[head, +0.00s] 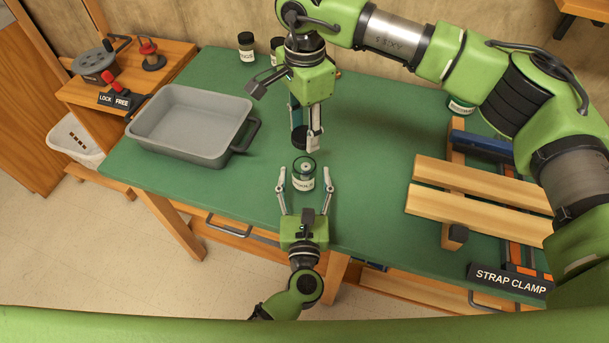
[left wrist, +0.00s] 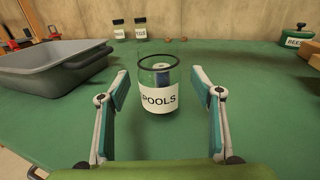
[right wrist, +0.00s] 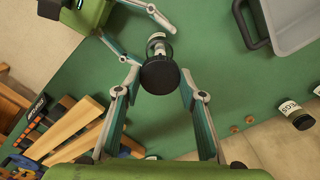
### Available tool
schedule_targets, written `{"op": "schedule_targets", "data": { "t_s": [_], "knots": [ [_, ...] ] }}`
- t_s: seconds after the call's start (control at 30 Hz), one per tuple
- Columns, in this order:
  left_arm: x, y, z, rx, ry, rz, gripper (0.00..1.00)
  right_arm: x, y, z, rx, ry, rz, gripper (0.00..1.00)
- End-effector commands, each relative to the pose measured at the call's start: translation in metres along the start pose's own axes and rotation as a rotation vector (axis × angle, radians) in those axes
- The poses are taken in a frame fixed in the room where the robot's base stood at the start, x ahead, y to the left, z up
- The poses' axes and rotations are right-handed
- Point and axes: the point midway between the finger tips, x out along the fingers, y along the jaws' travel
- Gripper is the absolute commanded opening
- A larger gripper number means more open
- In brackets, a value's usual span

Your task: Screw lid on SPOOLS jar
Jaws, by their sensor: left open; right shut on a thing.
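The SPOOLS jar (head: 303,181) stands upright and open-topped on the green table, a spool visible inside. In the left wrist view the jar (left wrist: 158,98) has a white label reading POOLS. My left gripper (head: 305,189) is open at table level, with a finger to each side of the jar and a gap on both sides. My right gripper (head: 307,142) points down and is shut on the black lid (head: 299,136), above and slightly behind the jar. In the right wrist view the lid (right wrist: 160,76) sits between the fingertips and partly covers the jar (right wrist: 157,42).
A grey tray (head: 183,88) stands on the left of the table. Wooden boards (head: 480,183) in a strap clamp lie at right. Labelled jars (head: 246,46) stand at the back. A LOCK/FREE fixture (head: 117,98) is on the side bench. Table between tray and boards is mostly clear.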

Motion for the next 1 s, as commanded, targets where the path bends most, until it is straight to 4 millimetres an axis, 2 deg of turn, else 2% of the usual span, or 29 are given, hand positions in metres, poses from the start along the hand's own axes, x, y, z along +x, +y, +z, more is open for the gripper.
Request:
{"op": "schedule_targets", "data": {
  "t_s": [0.03,0.2,0.57,0.6,0.8,0.83,1.0],
  "knots": [
    [0.008,0.000,0.001,0.001,-0.002,0.000,0.60,0.000,0.000,0.000,0.000,0.000,0.000,0.26],
    [0.024,0.000,0.000,0.001,-0.001,0.001,0.60,0.000,0.000,0.000,0.000,0.000,0.000,0.26],
    [0.028,0.000,0.000,0.000,0.001,0.001,0.60,0.000,0.000,0.000,0.000,0.000,0.000,0.26],
    [0.028,0.000,0.000,0.000,0.001,0.001,0.57,0.000,0.000,0.000,0.000,0.000,0.000,0.26],
    [0.028,0.000,0.000,0.001,0.001,0.000,0.05,0.000,0.000,0.000,0.000,0.000,0.000,0.26],
    [0.028,0.000,0.000,0.001,0.001,0.000,0.00,0.000,0.000,0.000,0.000,0.000,0.000,0.26],
    [0.028,0.000,0.000,0.001,0.001,0.000,0.00,0.006,0.000,0.000,0.000,0.000,0.001,0.26]
  ]
}}
